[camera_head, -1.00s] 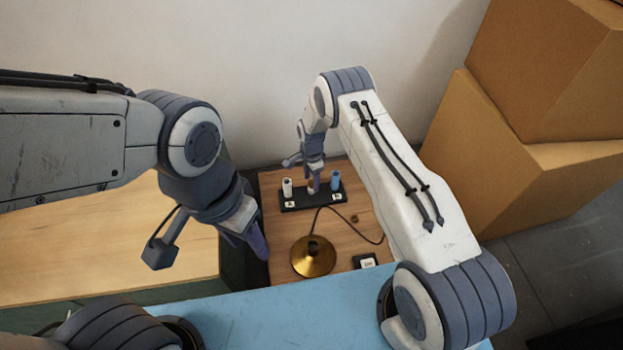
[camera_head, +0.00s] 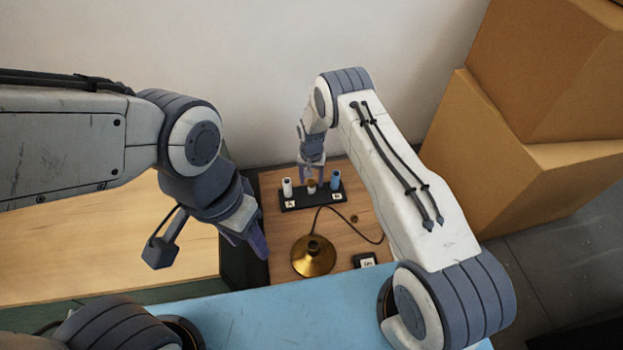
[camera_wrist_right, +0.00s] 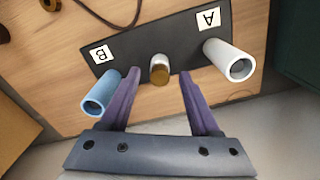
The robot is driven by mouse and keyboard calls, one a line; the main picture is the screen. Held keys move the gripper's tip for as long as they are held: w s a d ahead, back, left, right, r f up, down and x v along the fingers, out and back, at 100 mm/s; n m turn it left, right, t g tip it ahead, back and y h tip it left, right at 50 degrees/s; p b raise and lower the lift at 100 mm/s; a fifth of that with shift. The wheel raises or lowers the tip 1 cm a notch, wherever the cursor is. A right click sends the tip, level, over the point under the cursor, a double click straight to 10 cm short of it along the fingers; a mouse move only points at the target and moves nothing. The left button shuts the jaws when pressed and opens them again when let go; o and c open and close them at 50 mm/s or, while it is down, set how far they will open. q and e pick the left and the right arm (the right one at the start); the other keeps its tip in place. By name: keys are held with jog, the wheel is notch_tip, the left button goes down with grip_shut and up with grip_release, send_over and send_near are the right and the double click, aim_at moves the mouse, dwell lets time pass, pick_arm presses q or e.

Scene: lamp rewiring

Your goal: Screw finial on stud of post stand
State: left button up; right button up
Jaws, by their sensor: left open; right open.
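The post stand is a black bar (camera_head: 325,197) with a white tube by label A, a blue tube by label B, and a short pale post between them. A brass finial (camera_head: 311,183) sits on top of that middle post; the finial also shows in the right wrist view (camera_wrist_right: 159,75). The stud itself is hidden. My right gripper (camera_head: 311,186) is open, with its fingers (camera_wrist_right: 158,77) on either side of the finial and visible gaps. My left gripper (camera_head: 257,247) hangs open and empty left of the lamp base.
A brass lamp base (camera_head: 313,257) with a dark cord stands nearer on the small wooden table (camera_head: 283,230). A small labelled block (camera_head: 365,260) lies at the near edge. Cardboard boxes (camera_head: 520,190) stand at the right, and a wall rises behind.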

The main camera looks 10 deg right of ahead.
grip_shut()
jog(key=m, duration=0.6)
jog(key=shift+m, duration=1)
jog(key=m, duration=0.8)
jog(key=shift+m, duration=0.8)
jog(key=m, duration=0.6)
jog(key=shift+f, duration=0.1)
